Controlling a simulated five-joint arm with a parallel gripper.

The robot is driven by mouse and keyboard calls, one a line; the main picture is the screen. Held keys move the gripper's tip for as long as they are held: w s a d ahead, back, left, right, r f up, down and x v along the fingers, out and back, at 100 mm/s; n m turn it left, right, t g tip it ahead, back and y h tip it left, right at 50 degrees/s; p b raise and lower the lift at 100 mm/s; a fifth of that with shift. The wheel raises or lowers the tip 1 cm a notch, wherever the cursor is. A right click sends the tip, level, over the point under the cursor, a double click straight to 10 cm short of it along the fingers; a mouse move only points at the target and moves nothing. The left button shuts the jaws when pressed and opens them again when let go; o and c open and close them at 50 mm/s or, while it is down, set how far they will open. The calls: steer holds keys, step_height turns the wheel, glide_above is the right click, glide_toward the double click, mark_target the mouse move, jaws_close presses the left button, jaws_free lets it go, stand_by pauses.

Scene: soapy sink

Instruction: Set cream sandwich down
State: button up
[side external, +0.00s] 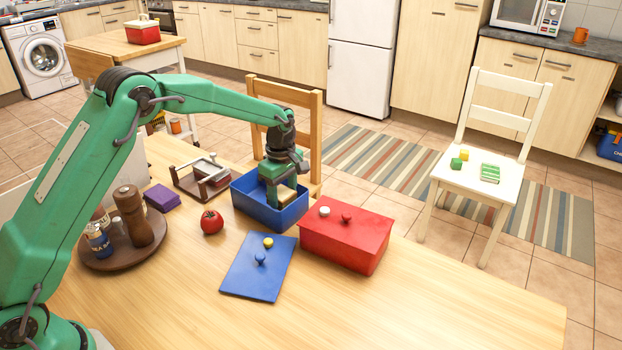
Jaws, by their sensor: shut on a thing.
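My green gripper (282,192) reaches down into the open blue box (262,216) on the wooden table. It is shut on the cream sandwich (287,197), which shows only as a pale piece between and below the fingers. The sandwich is inside the box's walls. The front wall and my fingers hide its lower part, so I cannot tell whether it touches the bottom.
A blue lid (257,277) lies flat in front of the box. A closed red box (345,238) stands close at right. A tomato (211,222), a purple stack (161,197), a wooden rack (200,180) and a condiment tray (118,258) are to the left. The table's front right is clear.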

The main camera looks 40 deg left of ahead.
mark_target(284, 204)
steer(key=shift+f, duration=1.9)
steer(key=shift+f, duration=0.15)
steer(key=o, duration=1)
step_height(284, 204, up, 12)
steer(key=shift+r, duration=0.2)
